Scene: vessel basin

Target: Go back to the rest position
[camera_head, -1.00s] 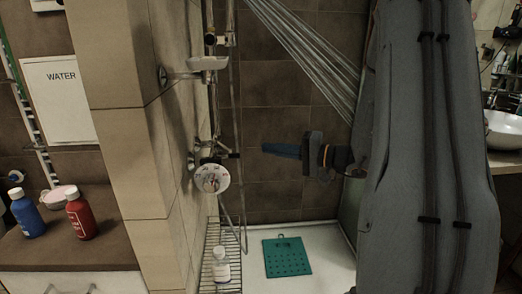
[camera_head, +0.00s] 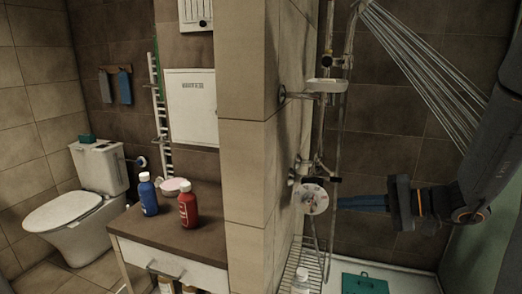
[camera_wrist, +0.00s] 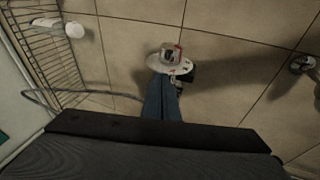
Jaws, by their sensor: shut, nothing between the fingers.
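My gripper (camera_head: 340,203) reaches in from the right at the end of my dark arm, in front of the brown tiled shower wall. Its blue fingers are together and hold nothing. The fingertips point left at the round white-faced shower fitting (camera_head: 312,199); in the head view they appear close to its right edge. In the wrist view the closed blue fingers (camera_wrist: 160,76) point up the picture toward the same round fitting (camera_wrist: 170,60). I cannot tell whether the fingertips touch it.
A wire rack (camera_head: 305,270) holds a white bottle (camera_head: 301,282). A teal mat (camera_head: 364,284) lies in the shower tray. A tiled pillar (camera_head: 250,150) separates this from a counter (camera_head: 165,228) with blue (camera_head: 148,196) and red (camera_head: 187,206) bottles. A toilet (camera_head: 80,205) stands left.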

